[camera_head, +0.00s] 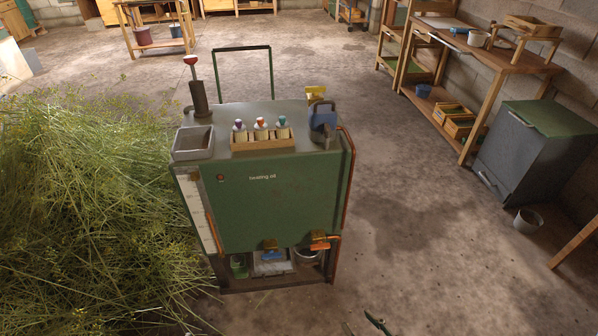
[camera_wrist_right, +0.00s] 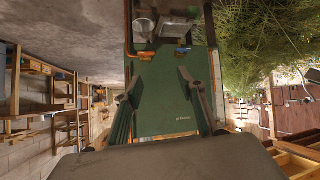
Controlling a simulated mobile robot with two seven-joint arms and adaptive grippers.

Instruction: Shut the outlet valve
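The green oil cart (camera_head: 275,205), labelled "heating oil", stands in the middle of the head view. Low on its front are a brass valve with a blue handle (camera_head: 270,254) and, to its right, a valve with an orange handle (camera_head: 322,243). I cannot tell from markings which is the outlet valve. In the right wrist view, turned upside down, the orange handle (camera_wrist_right: 142,55) and the blue handle (camera_wrist_right: 183,50) show beyond my fingers. My right gripper (camera_head: 363,325) is at the bottom edge, in front of the cart; its fingers (camera_wrist_right: 157,78) are spread and empty. My left gripper is out of view.
A can (camera_head: 306,256) and a small green jar (camera_head: 239,266) stand on the cart's low shelf. Three bottles in a wooden rack (camera_head: 262,142) sit on top. Cut herbs (camera_head: 80,190) heap up at left. The floor right of the cart is clear up to a grey cabinet (camera_head: 530,150).

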